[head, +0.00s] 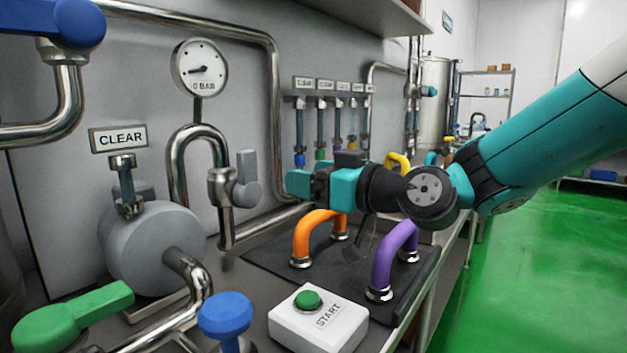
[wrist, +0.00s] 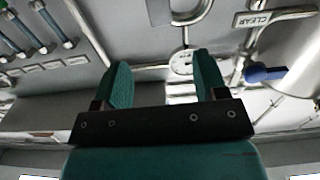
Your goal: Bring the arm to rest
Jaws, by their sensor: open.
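My gripper (head: 300,184) shows in the head view at the end of my teal arm, above the bench and behind the orange handle. It points left, toward the grey wall panel. In the wrist view my gripper (wrist: 160,84) has its two teal fingers spread apart with nothing between them. Beyond the fingers, the wrist view shows the wall panel and pipes, tilted. In the head view the far finger is partly hidden by the near one.
An orange handle (head: 302,236) and a purple handle (head: 386,258) stand on a dark mat below my arm. A START box (head: 318,320) with a green button sits in front. A gauge (head: 200,68), pipes and valves line the wall at left. Green floor (head: 540,270) is open at right.

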